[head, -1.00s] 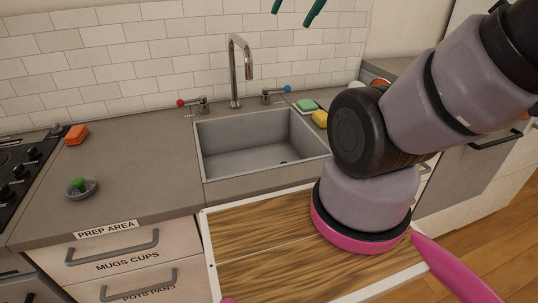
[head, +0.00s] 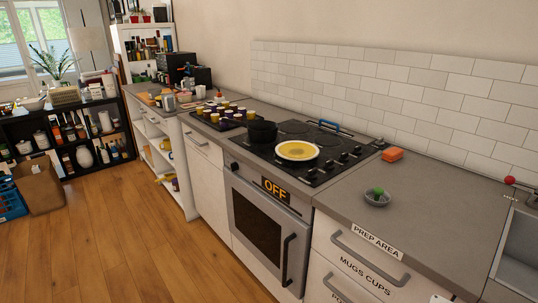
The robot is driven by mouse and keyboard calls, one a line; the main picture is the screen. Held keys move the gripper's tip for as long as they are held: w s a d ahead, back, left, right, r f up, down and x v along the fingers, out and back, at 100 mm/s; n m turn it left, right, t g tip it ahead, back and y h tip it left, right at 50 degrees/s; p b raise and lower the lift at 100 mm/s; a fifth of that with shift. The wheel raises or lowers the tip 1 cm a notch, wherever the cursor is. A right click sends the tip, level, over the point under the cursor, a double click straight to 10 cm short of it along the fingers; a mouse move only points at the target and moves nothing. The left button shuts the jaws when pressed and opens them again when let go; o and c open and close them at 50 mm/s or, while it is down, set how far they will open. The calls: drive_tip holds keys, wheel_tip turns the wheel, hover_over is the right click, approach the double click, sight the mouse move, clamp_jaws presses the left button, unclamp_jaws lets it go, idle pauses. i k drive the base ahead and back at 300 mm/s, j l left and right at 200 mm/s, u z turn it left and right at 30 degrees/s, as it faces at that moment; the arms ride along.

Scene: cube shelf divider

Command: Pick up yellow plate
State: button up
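A tray of several cups (head: 224,116) stands left of the pot. The wooden floor (head: 120,235) in front is mostly clear.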

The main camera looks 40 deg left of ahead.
sight(295, 150)
drive_tip(key=j+u, duration=0.2)
drive_tip(key=u, duration=0.55)
drive_tip(key=l+u, duration=0.15)
drive_tip(key=u, duration=0.25)
drive_tip(key=l+u, duration=0.1)
drive_tip(key=u, duration=0.25)
drive_tip(key=k, duration=0.05)
